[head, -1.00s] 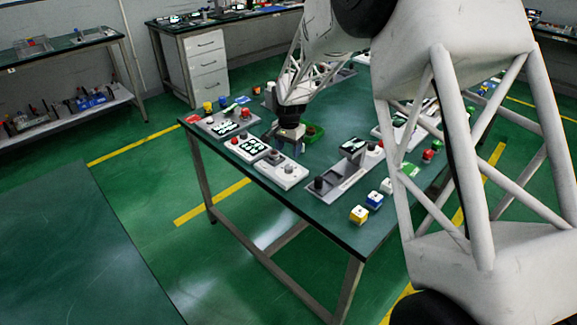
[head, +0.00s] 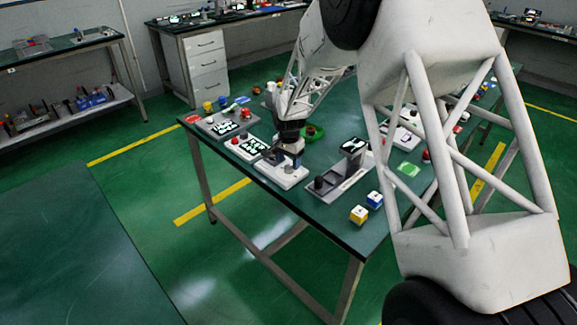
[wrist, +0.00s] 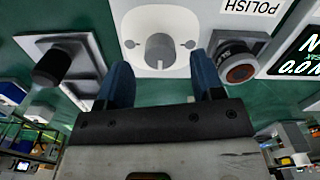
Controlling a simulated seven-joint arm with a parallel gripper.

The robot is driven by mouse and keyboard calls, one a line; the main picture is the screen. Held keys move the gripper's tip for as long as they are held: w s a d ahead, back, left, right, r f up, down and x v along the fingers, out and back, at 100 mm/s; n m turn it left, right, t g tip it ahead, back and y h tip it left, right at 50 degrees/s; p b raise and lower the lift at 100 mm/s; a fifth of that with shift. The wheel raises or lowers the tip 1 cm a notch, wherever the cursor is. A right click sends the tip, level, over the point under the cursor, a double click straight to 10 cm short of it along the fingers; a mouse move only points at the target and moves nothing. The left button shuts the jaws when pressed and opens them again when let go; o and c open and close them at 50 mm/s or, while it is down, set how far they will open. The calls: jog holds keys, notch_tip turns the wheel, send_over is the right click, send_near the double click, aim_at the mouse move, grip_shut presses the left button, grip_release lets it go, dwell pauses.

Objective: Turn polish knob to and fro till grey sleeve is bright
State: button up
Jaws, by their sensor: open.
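The white POLISH panel (wrist: 195,20) carries a grey round knob (wrist: 158,50) in a pale round recess, with its label upside down in the wrist view. My gripper (wrist: 163,80) is open, its two blue fingers apart, one on each side of the knob's line; contact with the knob cannot be told. In the head view my gripper (head: 290,165) is over the white panel (head: 282,177) and hides part of it. A dark cylinder with a reddish-brown end (wrist: 238,65) sits in a grey square holder beside the panel; I cannot tell whether it is the sleeve.
A grey block with a black knob (wrist: 52,66) stands to the left in the wrist view. A lit display (wrist: 305,60) is at right.

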jog(key=shift+f, duration=1.2)
jog(key=c, duration=0.9)
jog(key=shift+n, duration=0.5)
jog(key=n, duration=1.1)
jog(key=shift+n, duration=0.4)
